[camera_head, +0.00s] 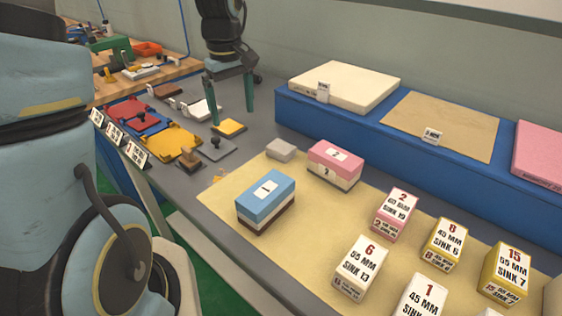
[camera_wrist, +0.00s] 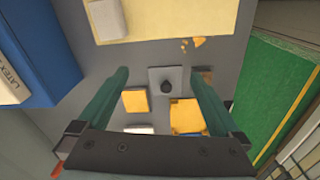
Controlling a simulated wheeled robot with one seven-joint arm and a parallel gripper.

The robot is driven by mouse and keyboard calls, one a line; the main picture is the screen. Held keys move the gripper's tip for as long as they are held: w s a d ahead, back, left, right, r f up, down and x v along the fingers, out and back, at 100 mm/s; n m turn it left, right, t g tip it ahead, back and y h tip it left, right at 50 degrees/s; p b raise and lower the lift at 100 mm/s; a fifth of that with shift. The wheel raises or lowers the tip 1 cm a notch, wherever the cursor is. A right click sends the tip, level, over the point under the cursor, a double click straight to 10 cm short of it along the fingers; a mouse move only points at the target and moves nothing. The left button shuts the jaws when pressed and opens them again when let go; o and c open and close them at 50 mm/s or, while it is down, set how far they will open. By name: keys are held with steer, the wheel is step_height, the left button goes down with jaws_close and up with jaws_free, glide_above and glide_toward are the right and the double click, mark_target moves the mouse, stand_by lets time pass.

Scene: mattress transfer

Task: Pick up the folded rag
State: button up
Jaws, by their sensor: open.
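A small yellow folded piece (camera_head: 229,127), which looks like the folded rag, lies flat on the grey bench. It also shows in the wrist view (camera_wrist: 136,101), left of centre between my fingers. A pale grey block-like piece (camera_head: 279,150) lies on the tan mat; I cannot tell if it is cloth. It shows at the top of the wrist view (camera_wrist: 105,18). My gripper (camera_head: 232,116) hangs from above with its green fingers wide apart and empty. In the wrist view the fingertips (camera_wrist: 158,72) point toward a grey plate with a dark knob (camera_wrist: 167,80).
The tan mat (camera_head: 225,199) holds a blue box (camera_head: 266,201), a pink box (camera_head: 335,164) and several labelled boxes. A raised blue platform (camera_head: 300,115) stands behind. Red and yellow trays (camera_head: 172,142) and a wooden stamp (camera_head: 190,159) sit left. Small crumbs (camera_wrist: 195,42) lie near the mat.

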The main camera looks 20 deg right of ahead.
steer(key=s+d+f+n+b, duration=0.1)
steer(key=d+f+n+b, duration=0.15)
steer(key=d, duration=0.85)
steer(key=p, duration=0.2)
glide_above(281, 146)
steer(key=shift+g, duration=0.3)
steer(key=f, duration=0.4)
steer(key=shift+s+a+f, duration=0.25)
steer(key=shift+f, duration=0.05)
steer(key=shift+w+d+f+p, duration=0.15)
steer(key=shift+f+p, duration=0.4)
steer(key=shift+f, duration=1)
steer(key=shift+d+f+p, duration=0.1)
steer(key=shift+f+p, duration=0.4)
steer(key=shift+f, duration=1)
steer(key=c, duration=1.4)
steer(key=shift+o, duration=0.2)
steer(key=shift+r, duration=0.1)
step_height(281, 146, up, 10)
steer(key=b, duration=0.2)
steer(key=o, duration=0.8)
steer(key=c, duration=0.7)
steer(key=shift+a, duration=0.1)
